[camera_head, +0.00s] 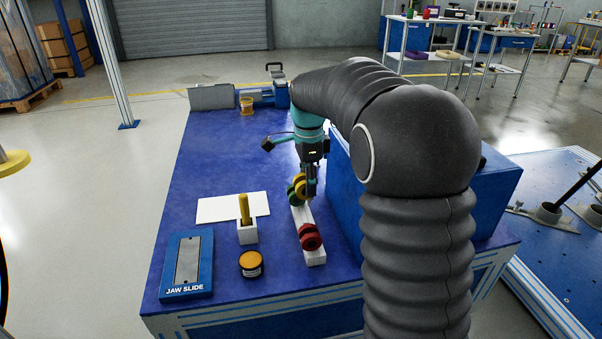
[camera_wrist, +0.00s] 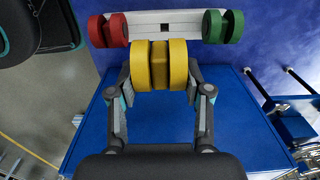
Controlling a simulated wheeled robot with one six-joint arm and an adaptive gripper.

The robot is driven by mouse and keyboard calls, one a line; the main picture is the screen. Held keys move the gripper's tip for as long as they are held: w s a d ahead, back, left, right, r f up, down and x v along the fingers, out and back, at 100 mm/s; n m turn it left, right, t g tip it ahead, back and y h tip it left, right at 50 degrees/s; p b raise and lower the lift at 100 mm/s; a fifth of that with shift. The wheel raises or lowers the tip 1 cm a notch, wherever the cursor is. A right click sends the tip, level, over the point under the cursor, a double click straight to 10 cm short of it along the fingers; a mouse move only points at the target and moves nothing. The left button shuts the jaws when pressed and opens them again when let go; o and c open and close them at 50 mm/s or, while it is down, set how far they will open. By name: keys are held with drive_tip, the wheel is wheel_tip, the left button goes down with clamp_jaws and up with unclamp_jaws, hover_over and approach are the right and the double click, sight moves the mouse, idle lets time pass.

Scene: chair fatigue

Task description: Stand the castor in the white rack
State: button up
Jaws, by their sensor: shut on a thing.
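The white rack (camera_head: 301,214) lies on the blue table, with a red castor (camera_head: 310,237) at its near end and a green castor (camera_head: 291,194) at its far end. In the wrist view the rack (camera_wrist: 176,17) has a dark slot between the red castor (camera_wrist: 108,30) and the green castor (camera_wrist: 222,26). My gripper (camera_wrist: 160,82) is shut on a yellow castor (camera_wrist: 159,64), one finger on each side. The castor is beside the rack's middle in that view. In the head view my gripper (camera_head: 311,188) and the yellow castor (camera_head: 300,185) are near the rack's far end.
A large blue box (camera_head: 345,190) stands right of the rack. A white holder (camera_head: 247,235) with a yellow handle, a white sheet (camera_head: 218,208), a round orange-and-black tin (camera_head: 251,264) and the jaw slide board (camera_head: 187,265) lie left.

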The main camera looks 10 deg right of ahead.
sight(306, 199)
drive_tip(key=shift+w+f, duration=0.4)
drive_tip(key=shift+w, duration=0.05)
drive_tip(key=shift+a+r+p, duration=0.15)
drive_tip(key=shift+r+p, duration=0.05)
drive_tip(key=shift+p, duration=0.2)
drive_tip(key=shift+f+b, duration=1.7)
drive_tip(key=shift+f, duration=1.35)
drive_tip(key=shift+p, duration=0.65)
drive_tip(key=shift+f+b, duration=0.85)
drive_tip(key=shift+f, duration=0.85)
drive_tip(key=o, duration=1.2)
drive_tip(key=shift+c, duration=0.2)
